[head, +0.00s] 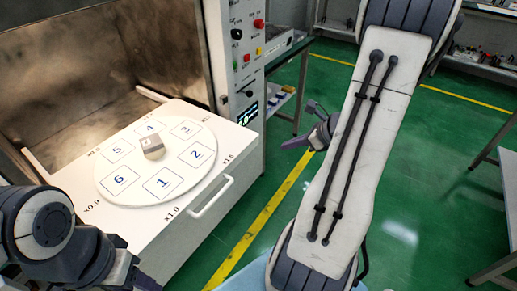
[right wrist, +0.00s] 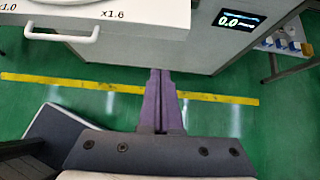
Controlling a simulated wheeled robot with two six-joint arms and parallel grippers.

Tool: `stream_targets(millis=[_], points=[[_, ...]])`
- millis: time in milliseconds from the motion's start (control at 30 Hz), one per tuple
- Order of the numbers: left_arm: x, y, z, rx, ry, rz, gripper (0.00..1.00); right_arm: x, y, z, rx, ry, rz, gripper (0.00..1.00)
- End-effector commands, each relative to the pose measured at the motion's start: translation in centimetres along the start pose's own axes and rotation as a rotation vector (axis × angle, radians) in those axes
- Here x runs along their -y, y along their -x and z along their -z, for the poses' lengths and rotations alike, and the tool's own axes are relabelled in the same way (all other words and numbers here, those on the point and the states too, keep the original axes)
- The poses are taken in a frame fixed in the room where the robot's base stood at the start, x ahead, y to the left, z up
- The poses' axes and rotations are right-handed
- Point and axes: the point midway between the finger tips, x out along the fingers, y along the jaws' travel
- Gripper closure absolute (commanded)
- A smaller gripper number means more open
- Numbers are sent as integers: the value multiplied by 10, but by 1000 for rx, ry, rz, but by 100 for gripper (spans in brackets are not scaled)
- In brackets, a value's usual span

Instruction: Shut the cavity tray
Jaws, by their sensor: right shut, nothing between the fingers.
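The cavity tray (head: 85,187) is a white drawer, pulled out of the open microwave cavity (head: 85,50). It bears a round plate (head: 128,148) with numbered squares and a small grey block (head: 152,148). A white bar handle (head: 211,197) is on its front; the handle also shows in the right wrist view (right wrist: 62,38). My right gripper (head: 288,144) is to the right of the tray, apart from the handle. In the right wrist view its purple fingers (right wrist: 160,75) are together and empty. My left arm is at the bottom left; its fingers cannot be made out.
A control panel (head: 245,50) with buttons and a lit display stands right of the cavity. A side table (head: 290,52) is behind it. Green floor with a yellow line (head: 262,228) lies open to the right of the tray.

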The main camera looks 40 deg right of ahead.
Motion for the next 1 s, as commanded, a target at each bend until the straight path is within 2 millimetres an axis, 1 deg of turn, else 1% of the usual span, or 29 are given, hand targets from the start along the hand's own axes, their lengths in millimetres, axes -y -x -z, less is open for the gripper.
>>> stream_targets(millis=[67,167,267,500,600,633,733,833,1000], points=[[0,-2,0,0,0,0,50,5,-2,5,5,-26,15,100],[0,-3,0,0,0,0,50,5,-13,4,6,-28,14,100],[0,-6,0,0,0,0,50,4,-31,5,4,-25,10,100],[1,-13,-1,0,0,0,50,4,-84,5,3,-23,9,100],[1,-15,-1,0,0,0,50,4,-103,5,2,-23,9,100],[1,-10,-1,0,0,0,50,5,-104,-3,4,-20,11,100],[1,-7,0,0,0,0,50,5,-114,-14,4,-19,12,100],[0,-6,0,0,0,0,50,6,-121,-20,3,-21,13,100],[0,-5,0,0,0,0,50,7,-126,-24,4,-22,14,100]])
